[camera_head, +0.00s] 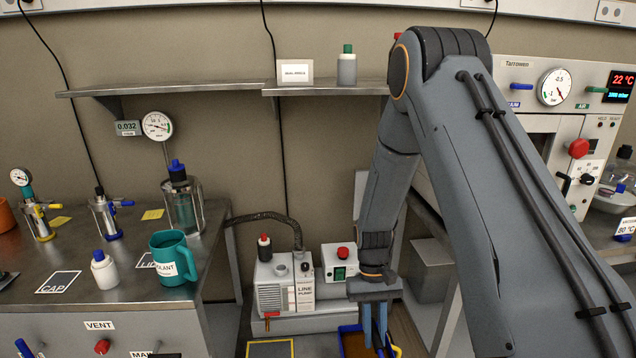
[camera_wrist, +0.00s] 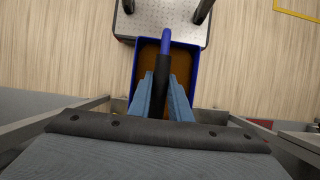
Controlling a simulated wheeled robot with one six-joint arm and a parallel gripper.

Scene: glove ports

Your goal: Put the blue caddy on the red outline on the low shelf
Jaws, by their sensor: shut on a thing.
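The blue caddy (camera_wrist: 138,71) is an open tray with a brown inside and an upright handle with a black grip. My gripper (camera_wrist: 162,92) points down with its two fingers shut on the black grip. In the head view my gripper (camera_head: 377,345) is low at the bottom middle, and only part of the caddy (camera_head: 343,329) shows beside it. I cannot tell how far the caddy is above the floor. I cannot make out the red outline; a small red patch (camera_wrist: 263,123) shows at the right of the wrist view, partly hidden.
A pump (camera_head: 283,285) and a red-button box (camera_head: 341,262) stand behind my gripper. A yellow outline (camera_head: 270,341) is at the lower left. A steel bench (camera_head: 120,285) is at left, an instrument (camera_head: 545,130) at right. Wood floor (camera_wrist: 60,50) is clear beside the caddy.

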